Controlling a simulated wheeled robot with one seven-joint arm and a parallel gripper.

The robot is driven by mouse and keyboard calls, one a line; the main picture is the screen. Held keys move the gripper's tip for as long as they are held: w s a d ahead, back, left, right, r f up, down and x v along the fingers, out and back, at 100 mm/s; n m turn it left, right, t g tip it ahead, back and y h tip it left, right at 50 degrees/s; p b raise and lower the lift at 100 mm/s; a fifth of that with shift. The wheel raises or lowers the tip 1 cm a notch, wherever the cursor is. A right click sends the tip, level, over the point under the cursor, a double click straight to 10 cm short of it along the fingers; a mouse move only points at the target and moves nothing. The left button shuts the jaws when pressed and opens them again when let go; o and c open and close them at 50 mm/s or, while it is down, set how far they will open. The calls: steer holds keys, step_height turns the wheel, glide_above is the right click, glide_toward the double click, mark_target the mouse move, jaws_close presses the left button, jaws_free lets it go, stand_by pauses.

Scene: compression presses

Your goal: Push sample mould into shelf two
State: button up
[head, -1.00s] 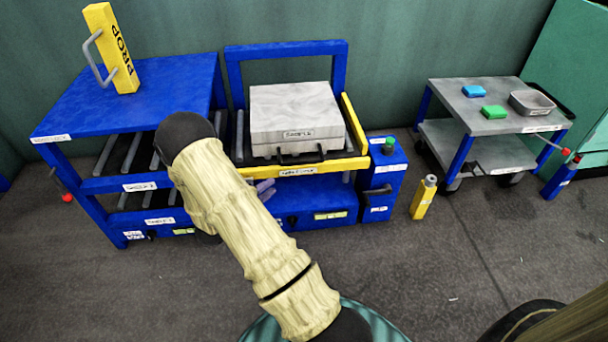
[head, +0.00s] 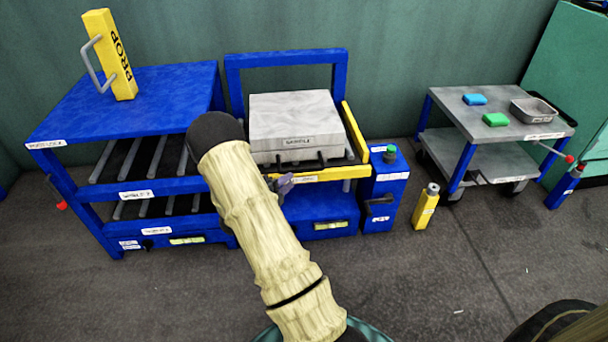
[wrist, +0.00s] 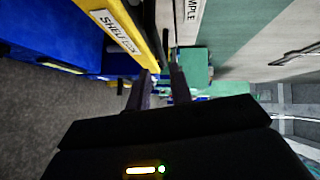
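The sample mould (head: 293,118) is a pale grey block with a SAMPLE label on its front. It lies flat on the yellow-edged carriage (head: 352,135) beside the blue rack, with dark handle prongs at its front. In the wrist view the mould's labelled face (wrist: 190,22) is at the top. My gripper (head: 286,184) is just in front of the carriage's yellow front bar, partly hidden by my arm. In the wrist view its fingers (wrist: 161,85) stand apart with nothing seen between them. The rack (head: 125,100) has two roller shelves; the upper front label (head: 136,195) seems to read SHELF 2.
A yellow PROP block (head: 112,55) stands on the rack top. A blue box with a green button (head: 385,185) and a yellow bottle (head: 425,207) stand right of the carriage. A grey trolley (head: 490,105) is farther right. Open floor lies in front.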

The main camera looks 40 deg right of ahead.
mark_target(304, 170)
steer(key=b+x, duration=0.3)
steer(key=x, duration=0.5)
steer(key=shift+d+f, duration=0.15)
steer(key=shift+d, duration=0.05)
steer(key=shift+w+d, duration=0.15)
steer(key=shift+d, duration=0.15)
jaws_close()
